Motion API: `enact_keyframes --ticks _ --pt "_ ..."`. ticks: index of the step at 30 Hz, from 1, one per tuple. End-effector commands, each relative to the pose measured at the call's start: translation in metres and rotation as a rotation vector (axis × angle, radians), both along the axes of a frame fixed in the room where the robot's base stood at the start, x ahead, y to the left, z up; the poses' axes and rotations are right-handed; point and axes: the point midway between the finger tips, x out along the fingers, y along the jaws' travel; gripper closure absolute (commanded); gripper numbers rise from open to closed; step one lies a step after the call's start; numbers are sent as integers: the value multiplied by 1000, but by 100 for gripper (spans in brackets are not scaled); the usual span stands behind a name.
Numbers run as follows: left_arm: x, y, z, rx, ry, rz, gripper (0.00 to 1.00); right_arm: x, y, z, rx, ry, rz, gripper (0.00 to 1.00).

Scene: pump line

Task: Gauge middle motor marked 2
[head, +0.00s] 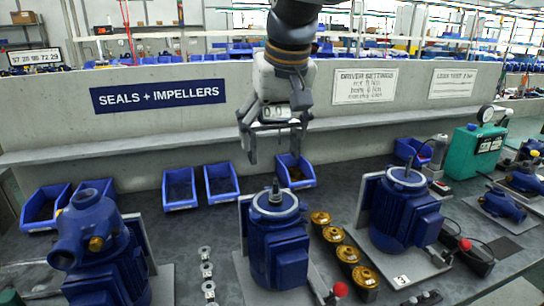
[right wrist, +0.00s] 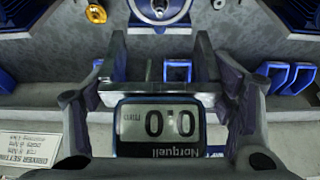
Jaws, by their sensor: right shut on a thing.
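My right gripper (head: 276,122) is shut on a grey digital gauge (head: 275,113), above and behind the middle motor. The gauge is apart from the shaft. I cannot make out a mark 2 on this motor. My left gripper is out of view.
A blue pump (head: 100,255) stands left and another blue motor (head: 405,208) right. Several brass parts (head: 334,235) and metal rings (head: 206,270) flank the middle motor. Blue bins (head: 221,184) line the grey wall (head: 180,125) behind. A teal box (head: 475,150) stands far right.

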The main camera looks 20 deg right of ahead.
Motion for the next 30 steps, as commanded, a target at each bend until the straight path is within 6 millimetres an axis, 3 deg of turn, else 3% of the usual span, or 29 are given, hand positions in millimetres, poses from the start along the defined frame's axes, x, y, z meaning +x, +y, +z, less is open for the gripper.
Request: enact_keyframes --ticks 5,21,30 --pt "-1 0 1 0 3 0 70 -1 0 -4 -1 -1 0 62" --pt "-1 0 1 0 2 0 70 -1 0 -78 -1 -2 0 62" --pt "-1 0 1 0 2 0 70 -1 0 -92 -1 -4 0 62"
